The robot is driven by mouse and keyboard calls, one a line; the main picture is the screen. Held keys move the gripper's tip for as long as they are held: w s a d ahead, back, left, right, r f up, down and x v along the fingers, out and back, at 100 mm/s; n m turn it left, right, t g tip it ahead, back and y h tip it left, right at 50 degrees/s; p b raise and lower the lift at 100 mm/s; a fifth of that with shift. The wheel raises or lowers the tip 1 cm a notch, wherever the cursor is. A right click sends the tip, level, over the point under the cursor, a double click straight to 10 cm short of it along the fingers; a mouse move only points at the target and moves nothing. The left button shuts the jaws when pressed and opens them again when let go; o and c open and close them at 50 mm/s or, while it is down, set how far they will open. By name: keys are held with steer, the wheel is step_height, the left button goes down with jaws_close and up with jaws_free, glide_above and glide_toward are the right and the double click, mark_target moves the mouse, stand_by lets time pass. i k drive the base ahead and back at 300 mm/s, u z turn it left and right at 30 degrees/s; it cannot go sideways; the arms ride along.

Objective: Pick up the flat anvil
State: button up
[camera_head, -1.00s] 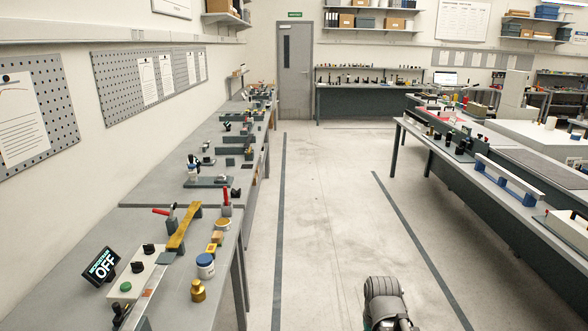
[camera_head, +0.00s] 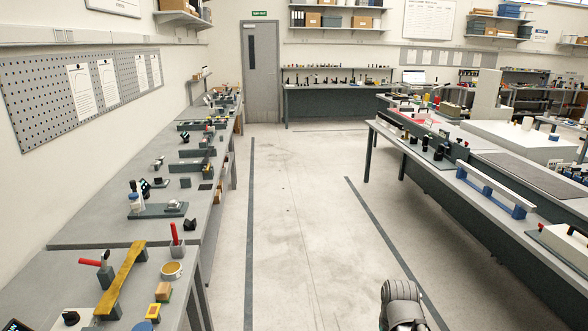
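I cannot pick out a flat anvil with certainty among the small items on the benches. Several small dark fixtures stand along the left bench (camera_head: 120,225), too small to identify. A dark grey part of my arm shows at the bottom right of centre. My gripper's fingers do not show.
On the near left bench are a yellow bar (camera_head: 122,277), red-handled tools (camera_head: 175,234) and a yellow ring-shaped cup (camera_head: 172,271). A right bench (camera_head: 440,172) holds a white bar on blue supports (camera_head: 495,189). The floor aisle (camera_head: 300,220) between them is clear up to the back bench (camera_head: 335,104).

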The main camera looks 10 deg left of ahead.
mark_target(173, 203)
steer(key=i, duration=1.6)
steer(key=u, duration=0.45)
steer(key=i, duration=0.8)
steer(key=u, duration=0.45)
steer(key=i, duration=0.65)
steer(key=u, duration=0.3)
